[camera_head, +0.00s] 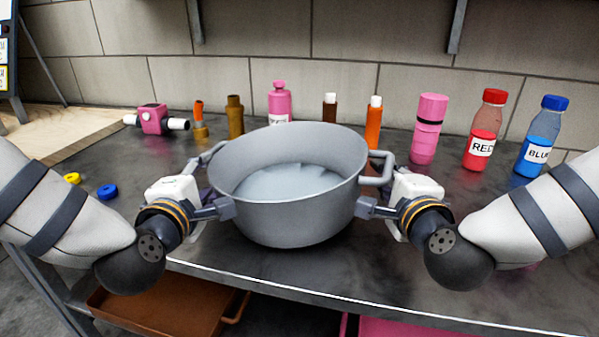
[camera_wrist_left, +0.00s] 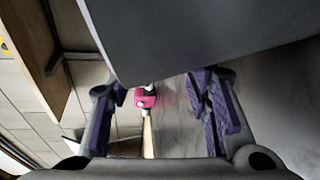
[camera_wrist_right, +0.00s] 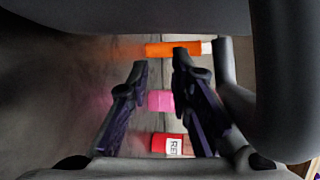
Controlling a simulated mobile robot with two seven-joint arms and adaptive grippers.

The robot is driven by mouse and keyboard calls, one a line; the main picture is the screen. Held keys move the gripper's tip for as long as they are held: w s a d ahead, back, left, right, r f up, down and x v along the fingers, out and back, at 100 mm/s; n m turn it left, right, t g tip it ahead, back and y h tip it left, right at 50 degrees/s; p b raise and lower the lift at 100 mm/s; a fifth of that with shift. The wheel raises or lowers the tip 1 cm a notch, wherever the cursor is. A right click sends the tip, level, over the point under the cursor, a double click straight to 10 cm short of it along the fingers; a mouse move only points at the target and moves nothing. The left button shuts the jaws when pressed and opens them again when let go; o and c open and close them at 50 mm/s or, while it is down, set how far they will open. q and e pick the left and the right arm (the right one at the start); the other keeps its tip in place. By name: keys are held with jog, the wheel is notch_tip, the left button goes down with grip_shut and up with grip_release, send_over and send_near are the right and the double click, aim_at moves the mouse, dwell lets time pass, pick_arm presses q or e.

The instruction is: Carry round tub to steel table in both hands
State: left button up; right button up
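The round tub (camera_head: 296,222) is grey and upright on the dark worktop (camera_head: 400,270), with a side handle on each side and pale grey content inside. My left gripper (camera_head: 213,186) is at its left side, by the left handle (camera_head: 212,153). The left wrist view shows its fingers (camera_wrist_left: 165,95) apart with a gap between them, near the tub wall (camera_wrist_left: 190,35). My right gripper (camera_head: 382,192) is at the right handle (camera_head: 381,170). The right wrist view shows its fingers (camera_wrist_right: 160,75) apart, with the handle (camera_wrist_right: 224,70) beside them. No grip on either handle shows.
Behind the tub stand a pink bottle (camera_head: 279,103), an orange bottle (camera_head: 373,122), a pink cylinder (camera_head: 428,130), a red bottle (camera_head: 483,130) and a blue bottle (camera_head: 540,140). A pink fitting (camera_head: 153,119) is at the left. A brown tray (camera_head: 160,305) is below the worktop.

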pick_arm(q)
jog(key=shift+a, duration=0.1)
pick_arm(e)
jog(key=o, duration=0.5)
jog(key=shift+w+d, duration=0.1)
pick_arm(q)
jog(key=o, duration=0.8)
